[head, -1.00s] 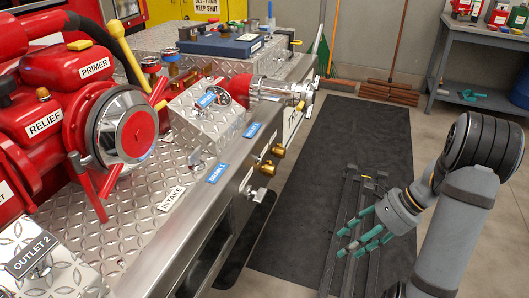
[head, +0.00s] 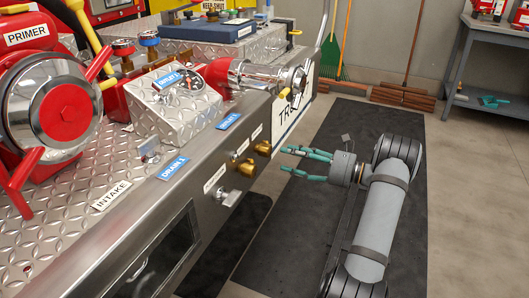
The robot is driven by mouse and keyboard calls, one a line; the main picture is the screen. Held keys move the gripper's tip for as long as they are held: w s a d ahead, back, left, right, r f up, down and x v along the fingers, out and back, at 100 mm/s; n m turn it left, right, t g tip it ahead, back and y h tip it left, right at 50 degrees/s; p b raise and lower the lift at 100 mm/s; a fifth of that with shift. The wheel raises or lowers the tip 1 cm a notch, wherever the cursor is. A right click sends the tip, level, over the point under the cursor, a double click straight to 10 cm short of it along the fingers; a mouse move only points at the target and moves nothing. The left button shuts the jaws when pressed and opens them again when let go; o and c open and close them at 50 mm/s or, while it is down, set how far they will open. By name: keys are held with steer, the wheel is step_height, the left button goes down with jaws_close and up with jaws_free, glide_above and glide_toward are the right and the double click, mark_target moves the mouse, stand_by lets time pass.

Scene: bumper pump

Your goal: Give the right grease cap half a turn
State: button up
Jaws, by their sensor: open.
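Two brass caps, which look like the grease caps, stick out from the steel side panel in the head view. The right one (head: 264,148) is farther along the panel, and the left one (head: 247,167) is nearer. Small labels beside them are too small to read. My gripper (head: 285,160) is open and empty, with its teal fingers pointing left toward the caps. In the picture its fingertips lie just right of the right cap, with a small gap. The distance in depth is hard to tell.
A silver fitting (head: 227,195) sticks out of the panel, nearer than the caps. The diamond-plate deck (head: 90,180) above carries red pump parts and a red nozzle (head: 222,75). A dark mat (head: 345,125) covers the floor under my arm.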

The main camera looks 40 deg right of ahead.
mark_target(268, 151)
steer(key=b+x, duration=0.1)
steer(key=x, duration=0.7)
steer(key=shift+w+b, duration=0.1)
steer(key=shift+b, duration=0.3)
steer(key=shift+c, duration=0.6)
steer(key=c, duration=1)
